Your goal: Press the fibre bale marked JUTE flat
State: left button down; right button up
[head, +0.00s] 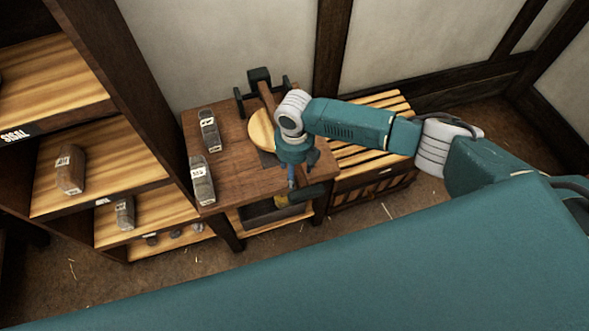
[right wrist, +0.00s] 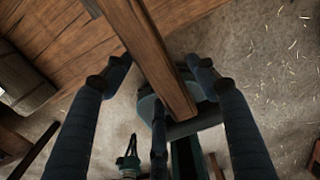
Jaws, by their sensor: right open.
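A press stands on the brown wooden table, with a round pale wooden plate (head: 262,130) and a dark upright frame (head: 259,78) at the back. My right gripper (head: 292,184) is at the front of the press, pointing down. In the right wrist view its dark fingers (right wrist: 158,68) are open, on either side of a wooden lever (right wrist: 150,52), not closed on it. Two grey bales with pale labels, a rear one (head: 209,132) and a front one (head: 201,182), stand left of the press. I cannot read JUTE on any label. My left gripper is out of view.
A shelf unit at left holds a brown bale (head: 70,170) and a lower bale (head: 124,213); one shelf edge reads SISAL (head: 14,135). A slatted wooden crate (head: 368,170) stands right of the table. The wall is close behind.

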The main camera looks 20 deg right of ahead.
grip_shut()
jog(key=shift+s+f+t+b, duration=0.1)
jog(key=shift+f+t+b, duration=0.25)
jog(key=shift+f, duration=0.6)
jog(key=shift+s+r, duration=0.1)
jog(key=shift+s, duration=0.05)
jog(key=shift+c, duration=2.2)
grip_release()
jog(key=o, duration=0.4)
jog(key=shift+o, duration=0.2)
jog(key=shift+w, duration=0.2)
